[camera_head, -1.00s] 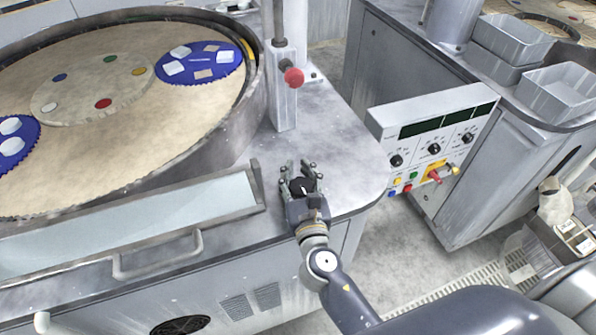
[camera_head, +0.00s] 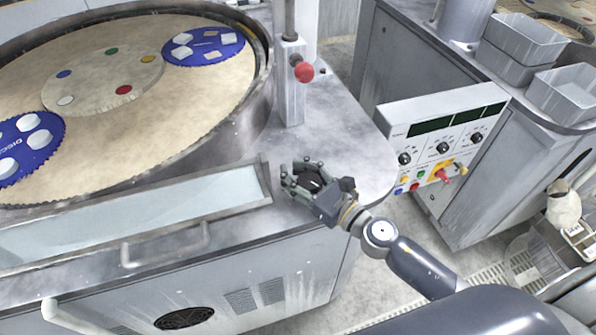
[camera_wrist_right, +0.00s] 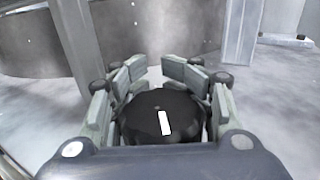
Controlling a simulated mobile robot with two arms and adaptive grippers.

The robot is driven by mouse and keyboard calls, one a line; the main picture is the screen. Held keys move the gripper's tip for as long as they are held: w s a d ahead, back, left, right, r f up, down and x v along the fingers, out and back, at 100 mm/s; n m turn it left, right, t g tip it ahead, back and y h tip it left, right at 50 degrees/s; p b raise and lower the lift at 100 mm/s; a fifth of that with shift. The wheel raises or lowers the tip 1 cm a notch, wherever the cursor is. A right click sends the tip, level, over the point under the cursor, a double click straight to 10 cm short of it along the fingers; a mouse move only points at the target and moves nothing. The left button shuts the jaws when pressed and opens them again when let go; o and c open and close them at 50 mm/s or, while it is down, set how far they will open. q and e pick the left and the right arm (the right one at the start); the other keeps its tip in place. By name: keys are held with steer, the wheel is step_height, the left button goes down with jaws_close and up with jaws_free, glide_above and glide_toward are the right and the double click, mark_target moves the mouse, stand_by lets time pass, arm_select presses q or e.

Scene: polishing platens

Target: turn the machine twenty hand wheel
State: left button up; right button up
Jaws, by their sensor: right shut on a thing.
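The hand wheel (camera_wrist_right: 150,112) is a small black knob with a white mark, low on the machine's grey top near its front right corner. My right gripper (camera_wrist_right: 160,92) has its fingers around the knob on both sides and is shut on it. In the head view my right gripper (camera_head: 305,178) is at the same spot, and its fingers and palm hide most of the knob. My left gripper does not show.
The round platen (camera_head: 130,130) with blue toothed discs lies at left. A control panel (camera_head: 440,150) hangs at right. A shallow trough (camera_head: 262,170) runs along the front edge.

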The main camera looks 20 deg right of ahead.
steer(key=n+g+y+b, duration=0.2)
steer(key=b, duration=0.2)
steer(key=s+a+n+g+y+b, duration=0.1)
steer(key=n+g+y+b, duration=0.1)
steer(key=y+b, duration=0.1)
steer(key=n+g+y+b, duration=0.2)
steer(key=g+b, duration=0.1)
steer(key=b, duration=0.1)
steer(key=shift+s+a+f+n+b, duration=0.3)
steer(key=shift+s+f+b, duration=0.05)
steer(key=shift+f+b, duration=0.05)
steer(key=shift+s+r+n+g+y+b, duration=0.15)
steer(key=shift+r+n+g+y+b, duration=0.15)
steer(key=shift+n+g+y+b, duration=0.5)
steer(key=shift+r+m, duration=0.1)
steer(key=shift+m, duration=0.2)
steer(key=o, duration=1.1)
steer(key=shift+d, duration=0.1)
steer(key=shift+c, duration=0.2)
steer(key=shift+s, duration=0.1)
steer(key=v, duration=1.1)
steer(key=shift+s+d+r, duration=0.15)
steer(key=shift+s+d, duration=0.1)
steer(key=shift+d, duration=0.15)
